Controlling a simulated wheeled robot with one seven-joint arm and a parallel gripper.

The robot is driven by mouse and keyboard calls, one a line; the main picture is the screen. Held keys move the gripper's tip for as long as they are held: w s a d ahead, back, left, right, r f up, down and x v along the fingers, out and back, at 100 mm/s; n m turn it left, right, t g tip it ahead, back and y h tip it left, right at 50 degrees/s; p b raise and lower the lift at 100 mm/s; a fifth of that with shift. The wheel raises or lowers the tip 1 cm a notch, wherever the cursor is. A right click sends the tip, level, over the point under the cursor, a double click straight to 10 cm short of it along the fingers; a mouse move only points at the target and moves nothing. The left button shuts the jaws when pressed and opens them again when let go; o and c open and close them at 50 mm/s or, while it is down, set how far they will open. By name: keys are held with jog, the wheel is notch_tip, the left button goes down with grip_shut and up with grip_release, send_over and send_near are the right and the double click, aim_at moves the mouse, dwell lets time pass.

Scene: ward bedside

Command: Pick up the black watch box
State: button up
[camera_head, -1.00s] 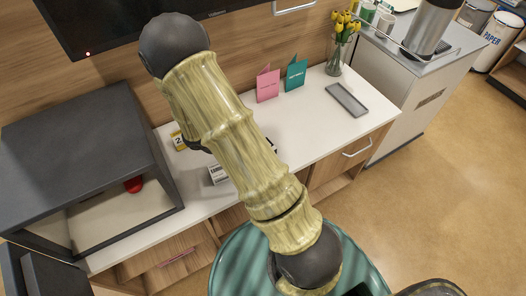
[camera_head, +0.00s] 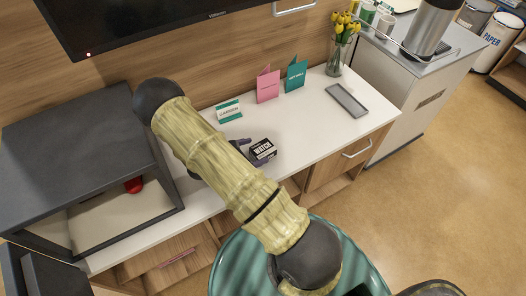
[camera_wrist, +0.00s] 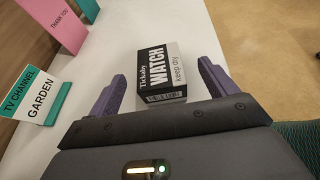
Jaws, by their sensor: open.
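The black watch box (camera_wrist: 160,70) lies on the white counter in the wrist view, black and white with "WATCH" and "keep dry" lettering. It also shows in the head view (camera_head: 262,150), partly beside my arm. My gripper (camera_wrist: 162,88) is open, with one purple finger on each side of the box's near part and a gap visible at both sides. In the head view a dark fingertip shows just left of the box, and my arm hides most of the gripper.
A "TV channel garden" sign (camera_wrist: 38,95) stands left of my gripper, near the pink card (camera_head: 267,86) and teal card (camera_head: 295,75). A grey tray (camera_head: 346,100) and tulip vase (camera_head: 338,55) are farther right. A dark open-fronted cabinet (camera_head: 80,130) stands left.

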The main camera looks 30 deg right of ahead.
aim_at(260, 149)
jog(key=shift+d+f, duration=0.2)
jog(key=shift+d, duration=0.2)
jog(key=shift+f+p+x, duration=0.2)
jog(key=shift+p+x, duration=0.7)
jog(key=shift+x, duration=1.7)
jog(key=shift+w+a, duration=0.15)
jog(key=shift+w, duration=0.05)
jog(key=c, duration=1.1)
jog(key=shift+c, duration=0.2)
notch_tip(260, 149, up, 10)
jog(key=shift+b, duration=0.75)
